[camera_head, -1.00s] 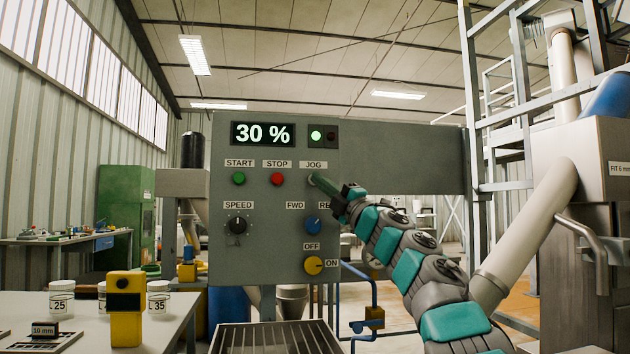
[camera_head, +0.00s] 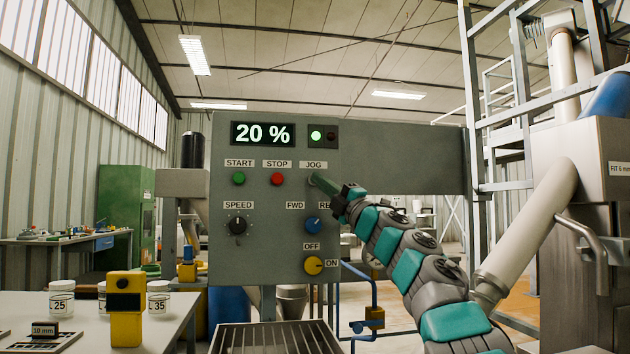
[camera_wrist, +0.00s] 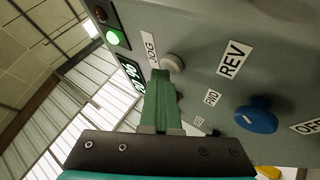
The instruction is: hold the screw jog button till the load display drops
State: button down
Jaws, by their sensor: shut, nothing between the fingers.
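The load display (camera_head: 263,133) at the top of the grey control panel (camera_head: 270,235) reads 20 %. My gripper (camera_head: 318,182) is shut and empty, its fingertips at the panel just under the JOG label (camera_head: 314,165). The fingers hide the jog button in the head view. In the wrist view the pale round jog button (camera_wrist: 173,62) shows beside the JOG label, and the green fingertips (camera_wrist: 160,75) overlap its edge. I cannot tell how far the button is pressed. The green lamp (camera_head: 316,135) beside the display is lit.
Near the fingers are the red STOP button (camera_head: 278,179), the green START button (camera_head: 239,179), the blue FWD/REV knob (camera_head: 313,225) and the yellow OFF/ON knob (camera_head: 314,265). A table (camera_head: 180,310) with jars and a yellow device (camera_head: 126,320) stands at left.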

jog(key=shift+s+d+b, duration=0.3)
jog(key=shift+s+b, duration=0.45)
jog(key=shift+s, duration=0.1)
jog(key=shift+s+d+b, duration=0.25)
jog(key=shift+s+b, duration=0.25)
jog(key=shift+s, duration=0.3)
jog(key=shift+s+d+b, duration=0.2)
jog(key=shift+s+b, duration=0.35)
jog(key=shift+s, duration=0.25)
jog(key=shift+s+d+b, duration=0.25)
jog(key=shift+s+b, duration=0.25)
jog(key=shift+s, duration=0.3)
